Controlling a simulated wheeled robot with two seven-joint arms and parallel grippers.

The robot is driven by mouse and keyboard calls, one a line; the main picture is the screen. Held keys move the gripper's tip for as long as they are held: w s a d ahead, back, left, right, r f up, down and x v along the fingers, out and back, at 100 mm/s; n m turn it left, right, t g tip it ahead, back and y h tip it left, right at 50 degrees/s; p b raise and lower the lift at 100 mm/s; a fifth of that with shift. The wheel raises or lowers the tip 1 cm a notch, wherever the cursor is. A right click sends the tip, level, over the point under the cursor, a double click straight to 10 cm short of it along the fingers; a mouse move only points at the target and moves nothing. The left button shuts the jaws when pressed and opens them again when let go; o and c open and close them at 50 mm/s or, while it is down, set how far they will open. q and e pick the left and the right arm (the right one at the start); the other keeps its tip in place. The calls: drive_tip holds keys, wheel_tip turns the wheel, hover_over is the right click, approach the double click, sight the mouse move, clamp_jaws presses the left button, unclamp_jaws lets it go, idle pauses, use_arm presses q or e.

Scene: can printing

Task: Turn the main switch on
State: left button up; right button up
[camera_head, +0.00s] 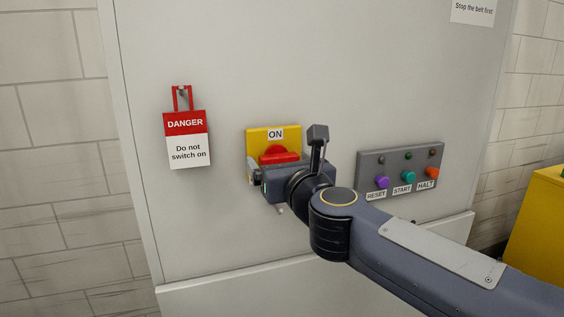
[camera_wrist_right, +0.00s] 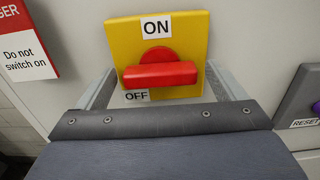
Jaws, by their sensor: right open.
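The main switch is a red rotary handle (camera_head: 279,157) on a yellow plate (camera_head: 259,135) on the grey cabinet. In the right wrist view the red handle (camera_wrist_right: 160,75) lies horizontal, with an ON label (camera_wrist_right: 156,25) above it and an OFF label (camera_wrist_right: 136,96) below left. My right gripper (camera_wrist_right: 160,88) is open in front of the plate, one finger to each side of the handle. I cannot tell whether the fingers touch it. In the head view my right gripper and wrist hide the lower part of the plate. My left gripper is not in view.
A red-and-white DANGER tag (camera_head: 187,139) reading "Do not switch on" hangs from a red hasp left of the switch. A grey button panel (camera_head: 398,157) with RESET, START and HALT buttons is to the right. A yellow box (camera_head: 541,225) stands at far right.

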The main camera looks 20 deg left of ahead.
drive_tip(key=c, duration=1)
drive_tip(key=shift+n, duration=0.4)
drive_tip(key=n+p, duration=0.3)
drive_tip(key=n, duration=0.5)
drive_tip(key=shift+r, duration=0.1)
drive_tip(key=shift+n+p, duration=1.85)
drive_tip(key=shift+n, duration=2.75)
drive_tip(key=o, duration=1)
